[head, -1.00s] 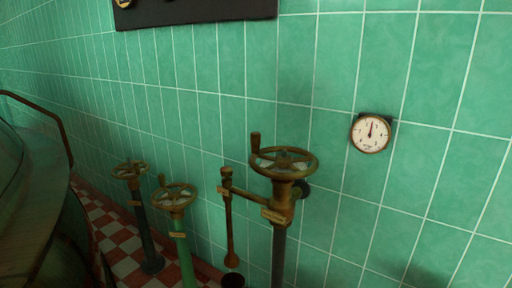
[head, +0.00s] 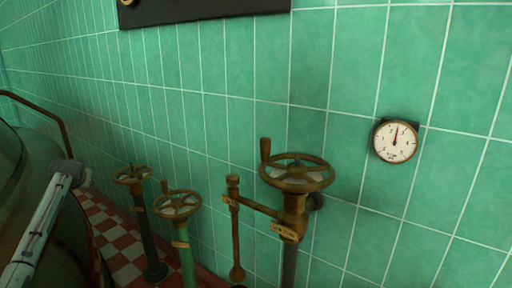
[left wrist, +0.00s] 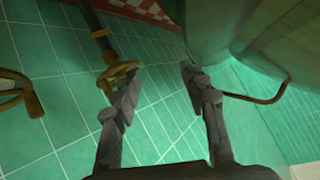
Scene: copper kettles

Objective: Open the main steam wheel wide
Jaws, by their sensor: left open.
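Three brass handwheels stand along the wall, each with a crank handle and a small plate too small to read. The largest wheel (head: 297,172) is at the right on a dark pipe. A middle wheel (head: 176,205) tops a green pipe, and a smaller wheel (head: 132,174) tops a dark pipe at the left. I cannot tell by label which is the main steam one. In the left wrist view, my left gripper (left wrist: 160,70) is open and empty. A brass wheel (left wrist: 118,76) shows beyond its left finger, partly hidden. My right gripper is not in view.
A round gauge (head: 395,142) hangs on the green tiled wall right of the largest wheel. A brass lever (head: 235,230) stands just left of that wheel. A large kettle (head: 22,195) with a curved rail fills the left side. A dark board (head: 200,10) hangs above.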

